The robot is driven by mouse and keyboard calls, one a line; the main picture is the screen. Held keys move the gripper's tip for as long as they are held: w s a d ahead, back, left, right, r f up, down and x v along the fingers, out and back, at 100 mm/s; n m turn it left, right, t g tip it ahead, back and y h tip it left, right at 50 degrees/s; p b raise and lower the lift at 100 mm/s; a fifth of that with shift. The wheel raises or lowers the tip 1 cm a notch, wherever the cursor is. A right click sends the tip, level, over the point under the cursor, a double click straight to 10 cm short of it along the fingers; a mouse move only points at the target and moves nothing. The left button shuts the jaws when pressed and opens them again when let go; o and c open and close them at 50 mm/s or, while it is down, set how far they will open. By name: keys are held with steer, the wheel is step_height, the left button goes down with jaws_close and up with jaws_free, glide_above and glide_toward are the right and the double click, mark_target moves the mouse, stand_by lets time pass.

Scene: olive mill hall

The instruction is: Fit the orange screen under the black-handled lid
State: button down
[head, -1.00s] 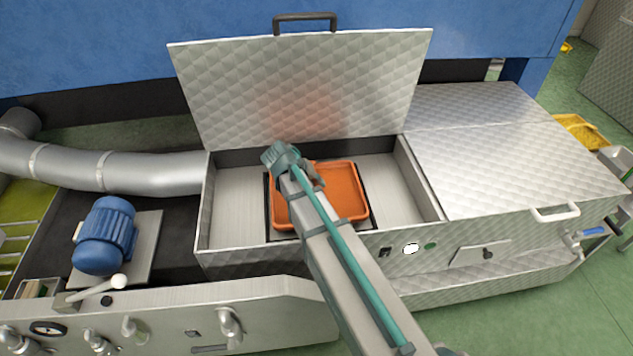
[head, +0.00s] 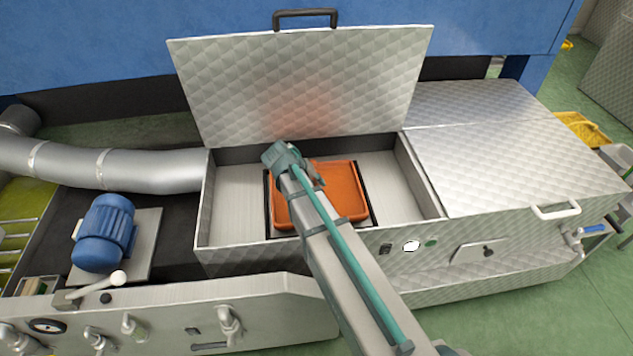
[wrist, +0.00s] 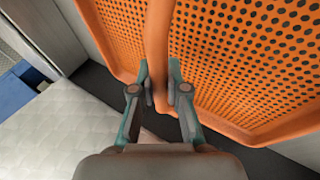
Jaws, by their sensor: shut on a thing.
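The lid with the black handle (head: 305,18) stands open, its quilted metal panel (head: 300,85) tilted up at the back of an open metal box (head: 235,205). The orange screen (head: 348,190) is inside the box, over a dark frame (head: 372,212) on the floor. In the wrist view the perforated orange screen (wrist: 235,60) has a raised bar across its middle. My gripper (wrist: 160,92) is shut on this bar. In the head view my arm hides part of the screen, and I cannot tell whether it touches the frame.
A closed quilted lid with a white handle (head: 556,211) covers the box's right side. A blue motor (head: 105,235) and a silver duct (head: 110,170) are at left. Bare box floor shows on both sides of the screen.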

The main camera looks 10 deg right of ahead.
steer(key=shift+f+b, duration=0.4)
steer(key=shift+f, duration=0.7)
steer(key=c, duration=1.1)
jaws_free()
steer(key=v, duration=1.2)
